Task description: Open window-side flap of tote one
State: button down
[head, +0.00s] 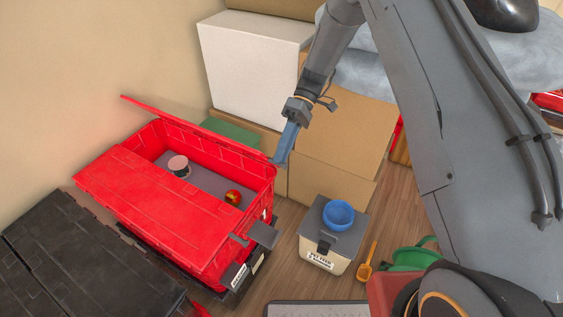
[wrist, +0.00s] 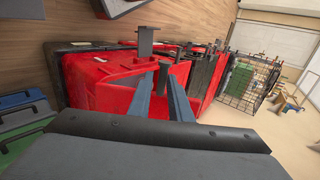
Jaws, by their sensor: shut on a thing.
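The red tote (head: 262,205) sits on a dark tote at left centre in the head view. Its near flap (head: 165,205) lies flat over the front part of the opening. Its far flap (head: 185,126) stands raised along the back edge, seen nearly edge-on. My gripper (head: 281,159) is at the right end of this far flap, shut on it; the exact contact is small and partly hidden. Inside the tote are a round pinkish-topped container (head: 178,163) and a red-yellow ball-like item (head: 232,197). In the wrist view my gripper's fingers (wrist: 163,72) reach over the red tote (wrist: 85,82).
Cardboard boxes (head: 335,135) and a white box (head: 250,62) stand behind my gripper. A lidded bin (head: 318,255) with a blue bowl (head: 338,213) stands to the right. A black tote (head: 75,250) is at lower left. Wooden floor shows between the tote and bin.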

jog(key=shift+w+d+f+b, duration=0.15)
jog(key=shift+w+d+b, duration=0.4)
jog(key=shift+w, duration=0.3)
jog(key=shift+w+d+f+b, duration=0.1)
jog(key=shift+w+d+b, duration=0.4)
jog(key=shift+w+b, duration=0.25)
jog(key=shift+w+d+f+b, duration=0.15)
jog(key=shift+w+d+b, duration=0.35)
jog(key=shift+w, duration=0.4)
jog(key=c, duration=2.5)
grip_release()
jog(key=shift+w+d, duration=0.1)
jog(key=o, duration=1)
jog(key=shift+w, duration=0.15)
jog(key=shift+c, duration=0.4)
